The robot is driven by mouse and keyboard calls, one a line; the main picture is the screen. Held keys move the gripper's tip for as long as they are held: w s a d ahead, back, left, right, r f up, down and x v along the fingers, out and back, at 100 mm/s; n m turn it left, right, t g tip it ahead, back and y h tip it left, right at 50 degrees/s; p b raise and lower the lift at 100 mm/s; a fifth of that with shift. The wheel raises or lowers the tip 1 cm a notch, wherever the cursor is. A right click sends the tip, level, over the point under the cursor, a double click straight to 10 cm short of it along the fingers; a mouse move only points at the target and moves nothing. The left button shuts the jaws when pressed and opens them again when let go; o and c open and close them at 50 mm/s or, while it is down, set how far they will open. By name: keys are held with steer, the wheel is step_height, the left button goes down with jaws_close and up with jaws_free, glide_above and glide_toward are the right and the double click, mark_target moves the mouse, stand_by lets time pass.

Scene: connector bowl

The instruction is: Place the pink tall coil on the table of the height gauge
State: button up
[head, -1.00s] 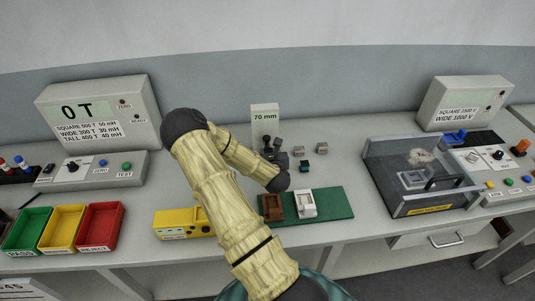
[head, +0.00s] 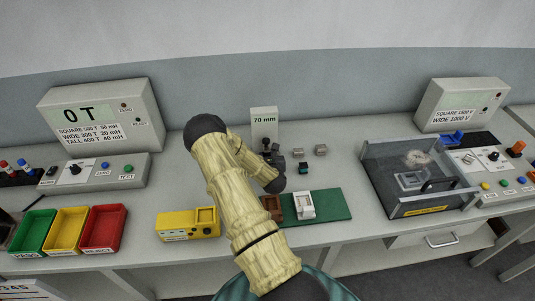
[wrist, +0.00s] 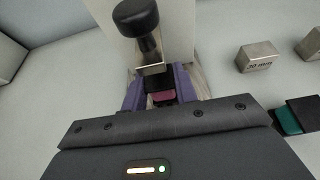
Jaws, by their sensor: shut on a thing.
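The pink tall coil (wrist: 163,97) shows in the wrist view between the two purple-grey fingers of my gripper (wrist: 160,88), which is shut on it. The height gauge (head: 264,122) stands at the back of the bench, with a pale upright plate reading 70 mm. In the wrist view its black knob (wrist: 136,18) and metal probe are just beyond the fingertips. The coil is directly in front of or below the probe. The gauge's table is hidden by the fingers and coil, so I cannot tell whether the coil touches it. In the head view my arm hides the coil.
A metal block marked 30 mm (wrist: 258,57) and a teal-and-black part (wrist: 294,117) lie right of my gripper. A green mat (head: 330,204) with a white holder is in front. A yellow device (head: 188,224) and a clear-lidded box (head: 415,180) flank the area.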

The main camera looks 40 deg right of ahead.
steer(key=shift+w+a, duration=0.1)
steer(key=shift+w, duration=0.05)
steer(key=shift+f, duration=0.15)
steer(key=o, duration=1)
steer(key=shift+c, duration=0.2)
steer(key=shift+s+r, duration=0.2)
steer(key=shift+s, duration=0.05)
steer(key=b+v, duration=0.2)
steer(key=v, duration=1)
steer(key=shift+f+b, duration=0.1)
steer(key=shift+b, duration=0.25)
